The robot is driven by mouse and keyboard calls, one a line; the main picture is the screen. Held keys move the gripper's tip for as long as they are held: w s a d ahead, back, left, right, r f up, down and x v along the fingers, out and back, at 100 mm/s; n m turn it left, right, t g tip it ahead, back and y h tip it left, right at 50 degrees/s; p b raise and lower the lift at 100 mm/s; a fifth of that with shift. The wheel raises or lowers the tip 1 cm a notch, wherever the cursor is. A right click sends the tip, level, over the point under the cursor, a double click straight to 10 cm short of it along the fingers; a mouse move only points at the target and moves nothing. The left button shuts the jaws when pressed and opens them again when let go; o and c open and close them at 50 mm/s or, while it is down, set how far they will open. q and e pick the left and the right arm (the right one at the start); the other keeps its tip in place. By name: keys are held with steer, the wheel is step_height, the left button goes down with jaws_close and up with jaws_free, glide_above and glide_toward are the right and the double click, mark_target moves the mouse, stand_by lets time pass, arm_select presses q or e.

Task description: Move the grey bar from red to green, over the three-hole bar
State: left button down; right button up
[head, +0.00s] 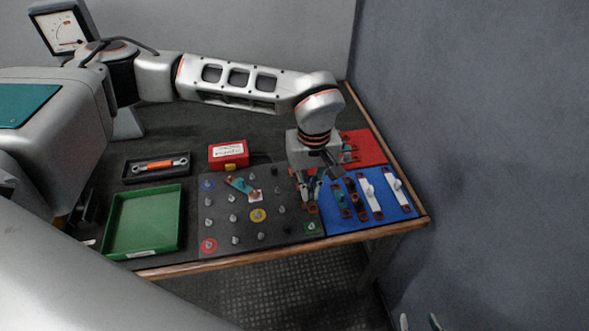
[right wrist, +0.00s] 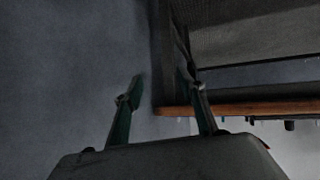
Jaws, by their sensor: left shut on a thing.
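My left gripper (head: 311,188) is at the right side of the grey post board (head: 222,222), pointing down, shut on a bar (head: 312,209) with copper-coloured ends. The fingers hide most of this bar, so I cannot tell its colour or whether it touches the posts. The green-marked post (head: 312,228) is just in front of it; the red-marked post (head: 208,246) is at the board's front left. A teal bar (head: 240,184) lies at the board's back. I cannot make out which bar has three holes. My right gripper (right wrist: 165,88) is open and empty, off the table.
A blue mat (head: 383,222) with several bars lies to the right, a red mat (head: 371,146) behind it. A wall stands close right.

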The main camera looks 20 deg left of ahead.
arm_select(q)
steer(key=shift+s+d+f, duration=0.15)
steer(key=shift+s+f, duration=0.05)
steer(key=shift+f, duration=0.05)
steer(key=shift+f+b, duration=0.3)
steer(key=shift+b, duration=0.05)
steer(key=shift+f+b, duration=0.5)
steer(key=shift+f, duration=0.3)
steer(key=shift+f+b, duration=0.6)
steer(key=shift+f, duration=0.95)
arm_select(e)
steer(key=f, duration=0.2)
steer(key=shift+s+d+f, duration=0.2)
steer(key=shift+d+f, duration=0.05)
steer(key=shift+f, duration=0.15)
arm_select(q)
steer(key=shift+w, duration=0.1)
steer(key=shift+f, duration=0.15)
arm_select(e)
steer(key=shift+s+f, duration=0.15)
steer(key=shift+f, duration=0.15)
arm_select(q)
steer(key=shift+f+b, duration=0.3)
steer(key=shift+f, duration=0.15)
